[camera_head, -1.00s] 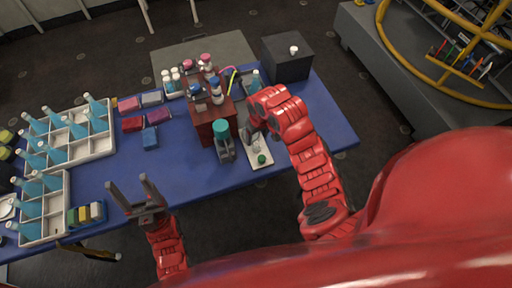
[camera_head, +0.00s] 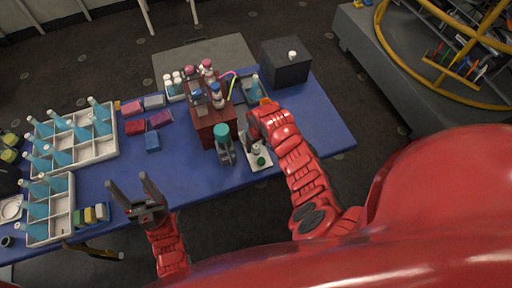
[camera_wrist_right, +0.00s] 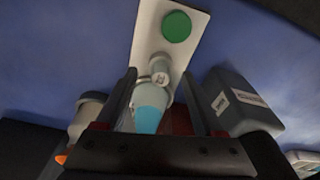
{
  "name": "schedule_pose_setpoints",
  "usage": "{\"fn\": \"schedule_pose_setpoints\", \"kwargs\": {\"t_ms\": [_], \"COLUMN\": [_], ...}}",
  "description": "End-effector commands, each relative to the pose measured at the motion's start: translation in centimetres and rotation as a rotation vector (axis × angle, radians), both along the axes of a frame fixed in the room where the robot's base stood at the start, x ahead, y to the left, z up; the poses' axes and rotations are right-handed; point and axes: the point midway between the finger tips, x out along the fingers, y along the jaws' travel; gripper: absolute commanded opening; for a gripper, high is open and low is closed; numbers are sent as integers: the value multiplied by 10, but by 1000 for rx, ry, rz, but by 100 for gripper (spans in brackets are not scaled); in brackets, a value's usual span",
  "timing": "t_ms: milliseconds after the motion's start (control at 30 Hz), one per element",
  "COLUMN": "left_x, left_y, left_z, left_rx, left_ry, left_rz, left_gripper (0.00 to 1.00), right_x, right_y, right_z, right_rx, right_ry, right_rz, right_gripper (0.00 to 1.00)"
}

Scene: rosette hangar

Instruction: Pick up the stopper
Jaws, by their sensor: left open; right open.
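A white plate (camera_head: 263,166) lies near the table's front edge, with a round green piece (camera_head: 261,161) at its near end. The green piece shows as a disk in the right wrist view (camera_wrist_right: 177,27). A small grey, translucent piece (camera_wrist_right: 160,76) is between my right fingertips in that view. I cannot tell whether it or the green piece is the stopper. A bottle with blue liquid (camera_wrist_right: 148,118) is behind it, between the fingers. My right gripper (camera_wrist_right: 157,85) is open, with no visible grip. My left gripper (camera_head: 133,190) is open and empty over the table's front edge.
A teal-topped bottle (camera_head: 222,136) stands left of the plate. Behind it is a brown rack (camera_head: 211,125) with bottles. A black box (camera_head: 287,64) stands at the back right. White crates (camera_head: 103,148) of blue bottles stand left. The right part of the blue table (camera_head: 325,118) is clear.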

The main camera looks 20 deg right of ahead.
Motion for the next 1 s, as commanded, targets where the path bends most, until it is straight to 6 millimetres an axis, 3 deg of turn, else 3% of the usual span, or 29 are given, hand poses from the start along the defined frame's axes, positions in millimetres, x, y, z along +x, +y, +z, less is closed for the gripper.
{"fn": "schedule_pose_setpoints", "kwargs": {"t_ms": [133, 500, 1000], "left_x": [0, 0, 0], "left_y": [0, 0, 0], "left_z": [0, 0, -3], "left_rx": [0, 0, 0], "left_ry": [0, 0, 0], "left_rz": [0, 0, 0], "left_gripper": [65, 65, 65], "right_x": [0, 0, 1], "right_y": [0, 0, 0], "right_z": [0, 0, 3], "right_rx": [0, 0, 2], "right_ry": [-1, -1, -4], "right_rz": [0, 0, 0], "right_gripper": [66, 0, 0]}}
